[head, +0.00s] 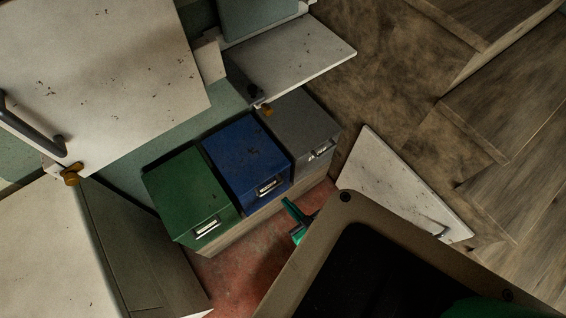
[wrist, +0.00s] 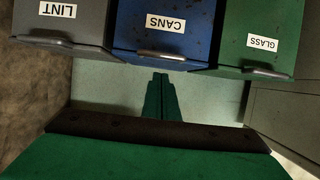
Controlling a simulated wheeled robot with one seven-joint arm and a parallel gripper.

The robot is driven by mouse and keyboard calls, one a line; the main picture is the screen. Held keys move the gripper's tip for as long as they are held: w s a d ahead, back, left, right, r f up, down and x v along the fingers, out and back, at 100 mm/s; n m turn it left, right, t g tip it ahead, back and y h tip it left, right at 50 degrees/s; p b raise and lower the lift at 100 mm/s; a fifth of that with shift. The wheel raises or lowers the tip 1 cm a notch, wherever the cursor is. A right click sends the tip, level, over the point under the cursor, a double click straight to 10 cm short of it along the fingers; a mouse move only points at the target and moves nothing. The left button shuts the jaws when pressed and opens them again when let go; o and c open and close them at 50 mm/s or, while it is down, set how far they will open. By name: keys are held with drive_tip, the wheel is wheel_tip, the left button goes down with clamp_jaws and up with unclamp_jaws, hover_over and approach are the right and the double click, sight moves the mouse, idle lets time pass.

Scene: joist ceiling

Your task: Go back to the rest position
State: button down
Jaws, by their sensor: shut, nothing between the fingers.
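My gripper (head: 294,214) is green and shut, with its two fingers together and nothing held. In the head view only its tip shows, in front of the blue box; a part of my own body hides the rest. In the wrist view my gripper (wrist: 160,97) points towards the label side of the blue box marked CANS (wrist: 165,28), with a gap between. The same blue box (head: 243,158) stands in the middle of a row in the head view.
A green box marked GLASS (wrist: 258,36) and a grey box marked LINT (wrist: 62,22) flank the blue one. White doors or panels (head: 290,60) stand around, one (head: 397,185) at right. Reddish floor (head: 250,255) shows in front of the row.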

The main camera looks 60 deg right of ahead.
drive_tip(key=shift+s+a, duration=0.1)
drive_tip(key=shift+s, duration=0.2)
drive_tip(key=s+a+g+y, duration=0.1)
drive_tip(key=s+a+g, duration=0.1)
drive_tip(key=a, duration=1.1)
drive_tip(key=s+a+r+n+t+y, duration=0.1)
drive_tip(key=a+r+n+t+y, duration=0.1)
drive_tip(key=a+r, duration=0.5)
drive_tip(key=a+r+n+t+y, duration=0.1)
drive_tip(key=a+r+n+t, duration=0.1)
drive_tip(key=a+r, duration=0.6)
wheel_tip(320, 180, up, 7)
drive_tip(key=shift+s+a+f+y, duration=0.15)
drive_tip(key=shift+s+y, duration=0.2)
drive_tip(key=shift+y, duration=0.05)
